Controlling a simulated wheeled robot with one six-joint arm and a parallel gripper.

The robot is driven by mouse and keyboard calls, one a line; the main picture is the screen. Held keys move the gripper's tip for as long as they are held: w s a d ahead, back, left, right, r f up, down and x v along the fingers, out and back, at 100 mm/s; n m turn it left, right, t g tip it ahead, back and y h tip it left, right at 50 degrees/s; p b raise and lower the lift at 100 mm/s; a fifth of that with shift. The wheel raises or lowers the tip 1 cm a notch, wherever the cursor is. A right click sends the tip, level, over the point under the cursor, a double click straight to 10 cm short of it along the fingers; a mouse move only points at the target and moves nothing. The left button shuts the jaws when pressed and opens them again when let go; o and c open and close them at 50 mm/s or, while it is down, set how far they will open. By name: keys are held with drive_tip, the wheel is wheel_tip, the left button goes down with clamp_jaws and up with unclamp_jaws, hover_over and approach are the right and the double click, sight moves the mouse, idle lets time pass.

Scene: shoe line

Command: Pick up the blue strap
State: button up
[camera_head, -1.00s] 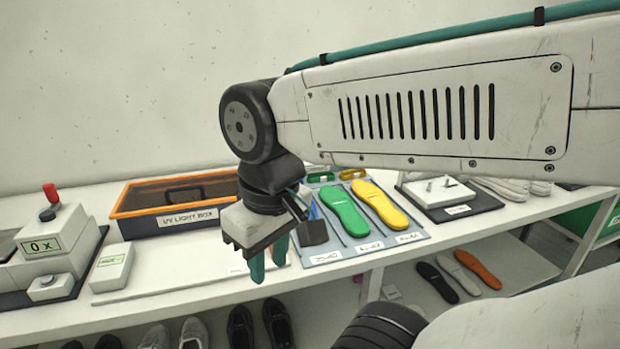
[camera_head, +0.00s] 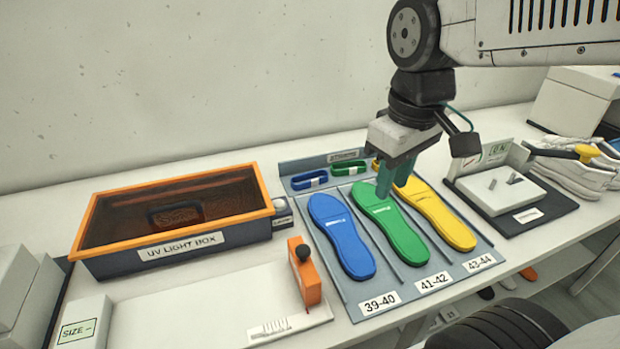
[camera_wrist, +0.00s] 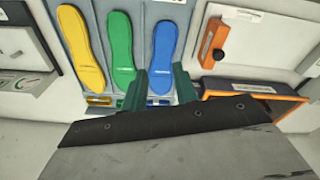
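The blue strap (camera_head: 309,180) is a small loop with a white label, lying in the left slot at the back of the grey-blue insole tray (camera_head: 346,287). In the wrist view the blue strap (camera_wrist: 158,101) shows partly, between the two finger outlines and close to the dark gripper body. My gripper (camera_head: 388,183) has teal fingers pointing down, above the tray near the green insole's upper end, right of the blue strap in the head view. In the wrist view my gripper (camera_wrist: 161,88) has its fingers apart with nothing held between them.
A green strap (camera_head: 348,169) lies beside the blue one; a yellow strap is partly hidden. Blue (camera_head: 341,235), green (camera_head: 390,222) and yellow (camera_head: 434,213) insoles lie in front. The UV light box (camera_head: 180,242) stands left, an orange-handled tool (camera_head: 304,272) near the tray.

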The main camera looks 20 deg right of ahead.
drive_tip(key=w+a+f+n, duration=0.1)
drive_tip(key=w+f+n, duration=0.2)
drive_tip(key=w+n, duration=0.95)
drive_tip(key=n+g, duration=0.1)
drive_tip(key=n, duration=0.2)
approach(305, 178)
drive_tip(key=s+a, duration=0.2)
drive_tip(key=s, duration=0.2)
drive_tip(key=f, duration=0.7)
drive_tip(key=shift+w+d+f, duration=0.1)
drive_tip(key=shift+w+d, duration=0.05)
drive_tip(key=shift+d, duration=0.2)
clamp_jaws()
